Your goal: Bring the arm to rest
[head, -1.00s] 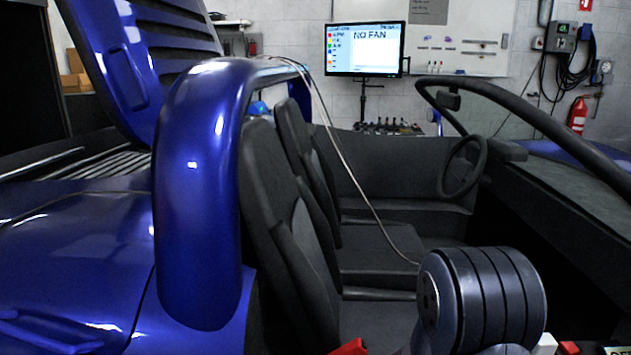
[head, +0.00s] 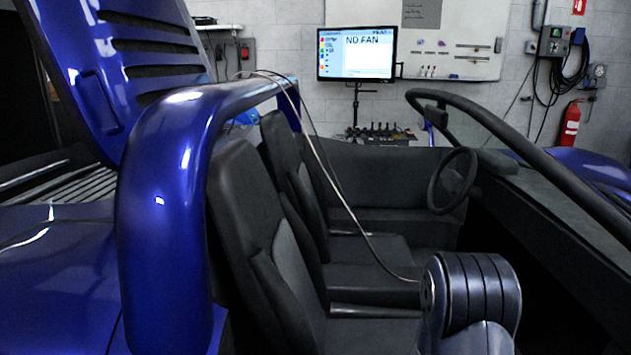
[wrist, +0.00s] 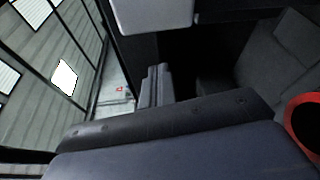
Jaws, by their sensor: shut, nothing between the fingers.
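My arm shows in the head view only as a thick dark grey ribbed joint at the bottom right, in front of the open cockpit. My gripper (wrist: 158,72) is not visible in the head view. In the wrist view its narrow, stepped dark fingers stand close together beyond a dark bolted plate, with no object seen between them. A large blue-grey surface fills the bottom of that view. A red-rimmed round part at the right edge is cut off.
The blue open car (head: 165,215) fills the near left and middle, with black seats (head: 265,225) and a steering wheel (head: 453,181). A thin cable (head: 335,190) runs from the roll bar down towards my arm. A monitor (head: 356,53) reads "NO FAN". A fire extinguisher (head: 571,124) hangs at right.

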